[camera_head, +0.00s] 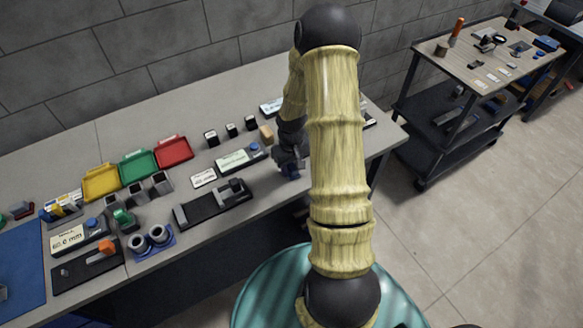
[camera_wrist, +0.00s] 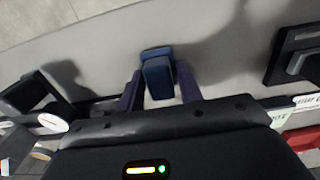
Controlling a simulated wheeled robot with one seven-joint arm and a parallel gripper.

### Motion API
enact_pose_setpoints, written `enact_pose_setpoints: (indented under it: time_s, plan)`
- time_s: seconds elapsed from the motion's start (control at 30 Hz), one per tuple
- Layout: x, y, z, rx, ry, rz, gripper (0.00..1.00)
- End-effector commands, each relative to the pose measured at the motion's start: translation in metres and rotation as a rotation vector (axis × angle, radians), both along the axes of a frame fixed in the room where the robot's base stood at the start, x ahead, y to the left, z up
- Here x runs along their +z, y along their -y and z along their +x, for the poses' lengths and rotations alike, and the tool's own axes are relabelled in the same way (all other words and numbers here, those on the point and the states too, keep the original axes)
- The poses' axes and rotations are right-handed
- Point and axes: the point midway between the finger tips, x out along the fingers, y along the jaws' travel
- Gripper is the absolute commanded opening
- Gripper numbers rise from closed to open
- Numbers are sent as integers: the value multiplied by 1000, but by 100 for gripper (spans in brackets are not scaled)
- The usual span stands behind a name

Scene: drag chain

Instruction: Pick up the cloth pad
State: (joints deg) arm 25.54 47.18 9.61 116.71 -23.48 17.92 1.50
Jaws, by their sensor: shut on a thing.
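The cloth pad (camera_wrist: 158,78) is a small blue block-like piece in the wrist view, between the two dark fingers of my gripper (camera_wrist: 160,88). The fingers are shut on its sides. In the head view my gripper (camera_head: 290,168) is over the front right part of the grey workbench, with a bit of dark blue showing at its tips. My arm hides part of the bench there. I cannot tell whether the pad touches the bench or is just above it.
The grey workbench (camera_head: 250,200) holds a black fixture (camera_head: 213,204), a white-labelled box (camera_head: 240,158), small black blocks (camera_head: 230,130) and red (camera_head: 173,151), green (camera_head: 138,164) and yellow (camera_head: 101,181) trays. The bench's front edge is close to my gripper. A dark cart (camera_head: 447,75) stands at the right.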

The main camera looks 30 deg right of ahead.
Motion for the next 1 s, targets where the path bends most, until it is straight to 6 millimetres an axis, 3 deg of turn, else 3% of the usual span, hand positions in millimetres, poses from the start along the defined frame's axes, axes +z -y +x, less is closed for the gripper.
enact_pose_setpoints:
  time_s: [0.27,0.6,0.77,1.0]
  plan:
    - [27,1,1,-2,5,-2,10]
    - [87,1,1,-2,4,-2,10]
    - [99,0,0,0,2,0,10]
    - [100,0,0,0,0,0,10]
